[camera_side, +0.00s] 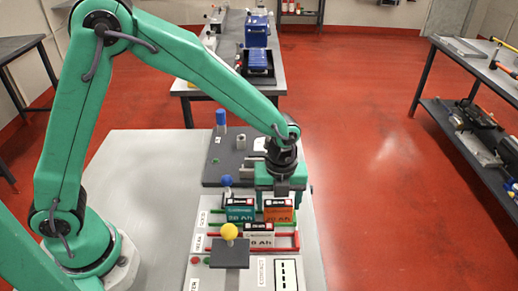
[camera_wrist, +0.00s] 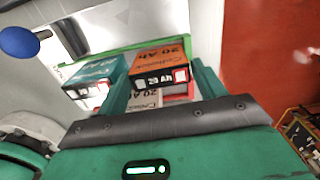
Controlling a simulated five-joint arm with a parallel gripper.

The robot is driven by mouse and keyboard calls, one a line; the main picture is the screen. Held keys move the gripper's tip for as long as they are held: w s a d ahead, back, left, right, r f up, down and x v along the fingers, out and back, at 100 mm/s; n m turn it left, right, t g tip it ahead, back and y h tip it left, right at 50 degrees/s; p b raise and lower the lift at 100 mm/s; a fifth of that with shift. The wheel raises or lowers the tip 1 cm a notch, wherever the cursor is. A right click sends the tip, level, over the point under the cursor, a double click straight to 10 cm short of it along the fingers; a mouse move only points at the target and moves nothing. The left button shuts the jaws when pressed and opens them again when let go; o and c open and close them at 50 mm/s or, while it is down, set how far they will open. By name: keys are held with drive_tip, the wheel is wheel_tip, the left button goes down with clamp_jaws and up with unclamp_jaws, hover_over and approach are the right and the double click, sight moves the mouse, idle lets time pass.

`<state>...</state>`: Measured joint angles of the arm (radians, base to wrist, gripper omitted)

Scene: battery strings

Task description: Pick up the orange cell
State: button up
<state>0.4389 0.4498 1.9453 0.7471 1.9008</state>
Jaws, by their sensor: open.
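The orange cell (camera_side: 278,213) stands in the rack area in the side view, right of a teal cell (camera_side: 240,212). My gripper (camera_side: 280,192) is directly above the orange cell and pointing down. In the wrist view the orange cell (camera_wrist: 158,58) shows between the two teal fingers of my gripper (camera_wrist: 160,74), which are open. The teal cell (camera_wrist: 94,72) lies just left of the left finger. I cannot tell whether the fingers touch the orange cell. A white cell (camera_side: 259,237) stands nearer the camera, in front of both.
A red frame (camera_side: 297,240) surrounds the white cell's row. A grey panel (camera_side: 222,172) with a blue post (camera_side: 221,118) lies behind. The tabletop's left part (camera_side: 145,165) is clear.

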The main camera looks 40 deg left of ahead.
sight(278, 202)
drive_tip(key=shift+f, duration=0.85)
drive_tip(key=c, duration=0.9)
drive_tip(key=shift+r, duration=5.05)
drive_tip(key=shift+w+a, duration=0.4)
drive_tip(key=shift+a, duration=0.1)
drive_tip(key=w+a, duration=0.3)
drive_tip(key=a, duration=0.4)
drive_tip(key=w+a, duration=0.4)
drive_tip(key=a, duration=0.3)
drive_tip(key=shift+w+a+r, duration=0.15)
drive_tip(key=shift+r, duration=0.15)
